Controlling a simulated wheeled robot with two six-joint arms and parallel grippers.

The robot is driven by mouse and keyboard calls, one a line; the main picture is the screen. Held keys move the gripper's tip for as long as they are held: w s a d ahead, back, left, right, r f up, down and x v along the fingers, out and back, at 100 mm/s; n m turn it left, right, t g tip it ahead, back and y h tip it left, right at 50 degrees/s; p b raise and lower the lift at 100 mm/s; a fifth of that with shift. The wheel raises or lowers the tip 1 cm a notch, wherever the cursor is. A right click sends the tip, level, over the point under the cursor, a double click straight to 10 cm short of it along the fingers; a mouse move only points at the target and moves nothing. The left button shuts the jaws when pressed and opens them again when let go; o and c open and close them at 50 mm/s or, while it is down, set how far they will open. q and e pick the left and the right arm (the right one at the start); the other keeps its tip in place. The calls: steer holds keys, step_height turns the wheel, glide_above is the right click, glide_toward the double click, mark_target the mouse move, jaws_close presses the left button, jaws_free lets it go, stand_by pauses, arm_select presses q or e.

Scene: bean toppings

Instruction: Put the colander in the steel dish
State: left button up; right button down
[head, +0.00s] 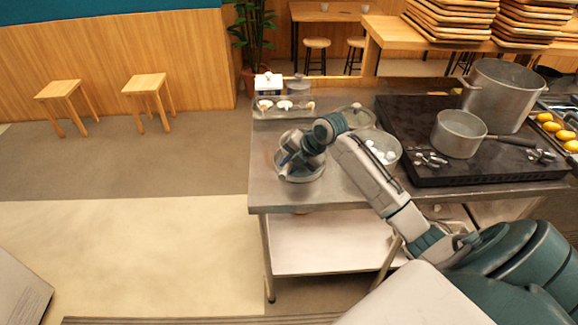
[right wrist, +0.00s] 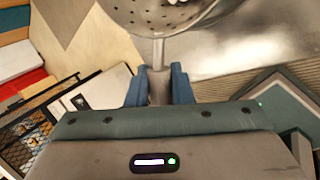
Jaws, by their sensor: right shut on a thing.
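The colander (right wrist: 175,15), a metal bowl with small holes, shows at the top of the right wrist view, cut off by the frame edge. My right gripper (right wrist: 160,88) is shut on its handle, between two blue fingers. In the head view my right gripper (head: 290,158) is over the left part of the steel table. A round grey metal vessel (head: 303,178) shows around and below it, partly hidden. I cannot tell whether this is the steel dish, the colander, or both, nor whether they touch. My left gripper is not in view.
A bowl with white pieces (head: 383,158) and another round dish (head: 358,115) stand right of my gripper. A tray with small items (head: 284,114) is behind. A black hob (head: 460,178) holds a saucepan (head: 458,140) and a large pot (head: 497,95). The table's front-left corner is clear.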

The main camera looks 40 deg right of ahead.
steer(key=shift+w+f, duration=0.1)
steer(key=shift+w, duration=0.4)
step_height(320, 180, down, 3)
steer(key=shift+s+r+p, duration=0.1)
steer(key=shift+p, duration=1)
steer(key=shift+f, duration=0.45)
steer(key=c, duration=1.3)
jaws_free()
